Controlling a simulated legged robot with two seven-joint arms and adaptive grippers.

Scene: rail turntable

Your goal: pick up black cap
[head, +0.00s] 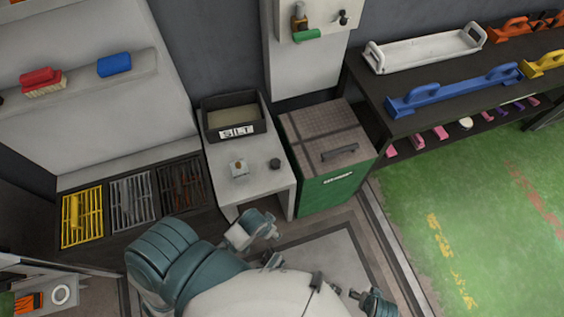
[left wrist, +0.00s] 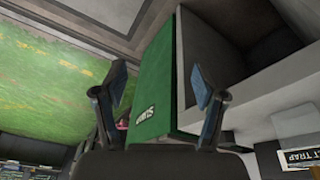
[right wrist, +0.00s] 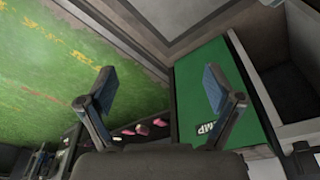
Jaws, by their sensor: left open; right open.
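A small black cap (head: 275,164) sits on the white table (head: 258,188), toward its right side. A pale square fitting (head: 239,168) stands to its left on the same table. My left gripper (left wrist: 158,95) is open and empty in the left wrist view, with the green bin's side beyond its fingers. My right gripper (right wrist: 160,88) is open and empty in the right wrist view, over floor and the bin's edge. Both grippers are low in front of the table, apart from the cap. The cap does not show in either wrist view.
A black tray labelled SILT (head: 235,132) stands behind the cap on the table. A green bin with a brown lid (head: 340,188) stands close at the right. Grates (head: 131,200) lie at the left. A dark shelf (head: 430,115) with blue and yellow tools is further right.

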